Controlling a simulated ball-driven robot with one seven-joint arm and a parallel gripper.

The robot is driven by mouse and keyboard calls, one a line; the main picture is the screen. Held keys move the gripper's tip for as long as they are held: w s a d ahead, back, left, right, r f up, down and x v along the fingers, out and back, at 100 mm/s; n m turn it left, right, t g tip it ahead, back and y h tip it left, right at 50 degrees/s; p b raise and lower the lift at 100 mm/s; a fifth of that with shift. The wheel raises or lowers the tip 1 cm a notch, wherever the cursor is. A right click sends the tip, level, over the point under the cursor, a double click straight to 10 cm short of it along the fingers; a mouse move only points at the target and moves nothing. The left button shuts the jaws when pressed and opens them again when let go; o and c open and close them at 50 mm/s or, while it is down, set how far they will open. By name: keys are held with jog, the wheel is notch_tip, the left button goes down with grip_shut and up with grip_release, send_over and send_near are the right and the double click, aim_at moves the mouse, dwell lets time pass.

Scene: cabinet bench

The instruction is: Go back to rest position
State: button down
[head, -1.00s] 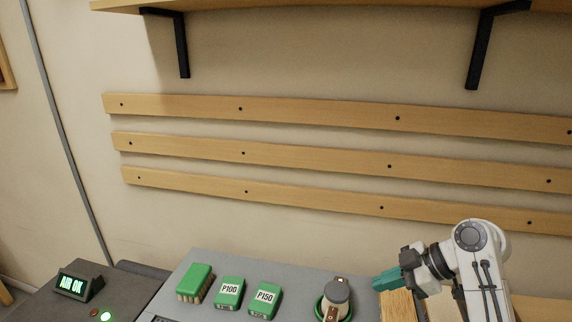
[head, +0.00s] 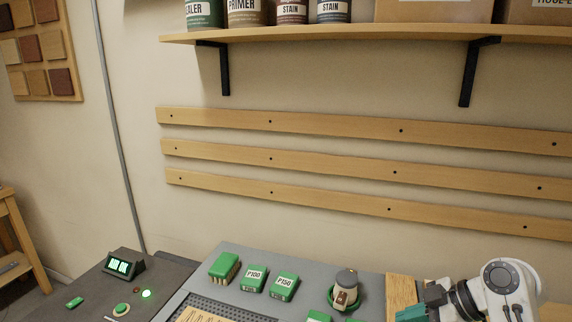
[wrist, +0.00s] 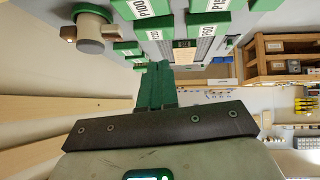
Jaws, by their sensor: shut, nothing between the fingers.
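My gripper (head: 404,316) is at the lower right of the head view, by the bottom edge, with my white arm behind it. Its green fingers also show in the wrist view (wrist: 158,68), closed together with nothing between them. In the head view the gripper is right of the grey-topped knobbed tool (head: 347,282) and in front of a wooden block (head: 400,287). The fingertips are partly cut off by the head view's lower edge.
Green blocks labelled P100 (head: 255,278) and P150 (head: 284,287) and a green brush (head: 224,266) sit on the grey bench. A lit display (head: 124,263) stands at left. A wall shelf (head: 350,34) with cans and boxes is above. The slatted wall is bare.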

jog(key=s+a+f+m+h, duration=0.1)
jog(key=s+f+m, duration=0.1)
jog(key=s+f, duration=0.1)
jog(key=s+a+f+m+h, duration=0.1)
jog(key=s+f+m, duration=0.2)
jog(key=s+f, duration=0.1)
jog(key=s+a+f+m+t+h, duration=0.1)
jog(key=s+f+m, duration=0.2)
jog(key=s+f, duration=0.1)
jog(key=shift+s+a+f, duration=0.1)
jog(key=shift+s+a, duration=0.1)
jog(key=shift+a, duration=0.15)
jog(key=s+d+f+m+g+h, duration=0.1)
jog(key=s+d+f+m, duration=0.1)
jog(key=s, duration=0.6)
jog(key=s+d+f+m+g+h, duration=0.1)
jog(key=s+d+f+m+h, duration=0.1)
jog(key=s, duration=0.6)
jog(key=s+d+f+m+g+h, duration=0.2)
jog(key=s+f+m, duration=0.1)
jog(key=s, duration=0.5)
jog(key=shift+s+f, duration=0.3)
jog(key=shift+s, duration=0.05)
